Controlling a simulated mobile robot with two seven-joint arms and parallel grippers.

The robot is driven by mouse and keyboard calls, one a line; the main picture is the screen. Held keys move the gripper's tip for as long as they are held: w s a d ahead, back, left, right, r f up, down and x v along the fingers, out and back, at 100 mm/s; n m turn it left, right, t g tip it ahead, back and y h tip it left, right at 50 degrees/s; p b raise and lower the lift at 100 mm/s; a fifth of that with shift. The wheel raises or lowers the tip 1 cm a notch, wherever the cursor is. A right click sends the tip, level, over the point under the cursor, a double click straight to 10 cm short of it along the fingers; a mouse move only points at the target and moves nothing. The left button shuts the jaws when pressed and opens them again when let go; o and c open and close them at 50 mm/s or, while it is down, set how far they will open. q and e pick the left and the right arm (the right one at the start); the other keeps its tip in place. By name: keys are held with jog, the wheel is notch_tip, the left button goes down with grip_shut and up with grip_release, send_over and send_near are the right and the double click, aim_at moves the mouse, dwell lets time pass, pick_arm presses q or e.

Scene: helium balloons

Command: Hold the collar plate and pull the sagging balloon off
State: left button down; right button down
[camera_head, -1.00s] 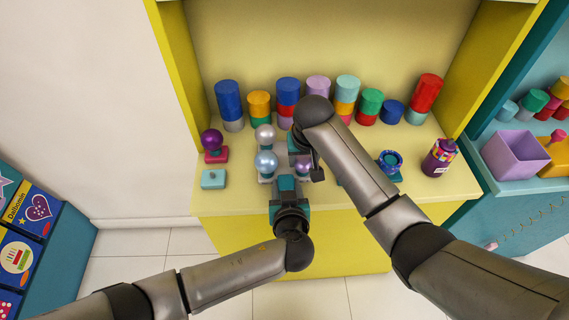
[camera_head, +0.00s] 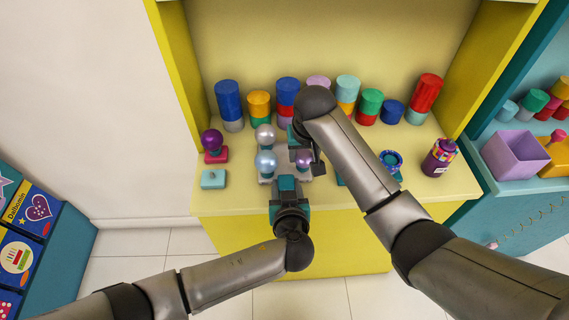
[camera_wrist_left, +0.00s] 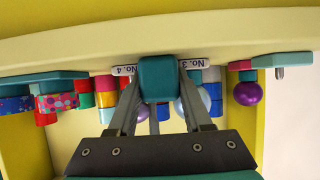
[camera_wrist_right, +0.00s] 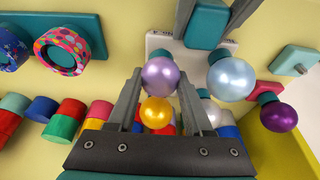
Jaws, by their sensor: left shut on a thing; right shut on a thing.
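The pale collar plate (camera_wrist_right: 158,42) stands on the yellow counter with balloons on it. A pearl-blue balloon (camera_head: 266,162), a pearl-white balloon (camera_head: 264,134), a small lavender balloon (camera_head: 304,158) and an orange balloon (camera_wrist_right: 156,112) show there. My left gripper (camera_head: 287,182) is shut on the teal block (camera_wrist_left: 158,78) at the plate's front, between labels No. 4 and No. 3. My right gripper (camera_wrist_right: 160,75) reaches down from the back and is shut on the lavender balloon. My right arm hides the orange balloon in the head view. Whether the lavender balloon is off its collar I cannot tell.
A purple balloon (camera_head: 212,140) on a magenta base and a teal block with a pin (camera_head: 213,179) stand left of the plate. Stacked coloured cylinders (camera_head: 288,92) line the back. A patterned ring (camera_head: 391,160) and a patterned jar (camera_head: 439,157) stand at right.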

jog(key=shift+r, duration=0.15)
jog(key=shift+r, duration=2.8)
pick_arm(q)
grip_release()
jog(key=v, duration=1.2)
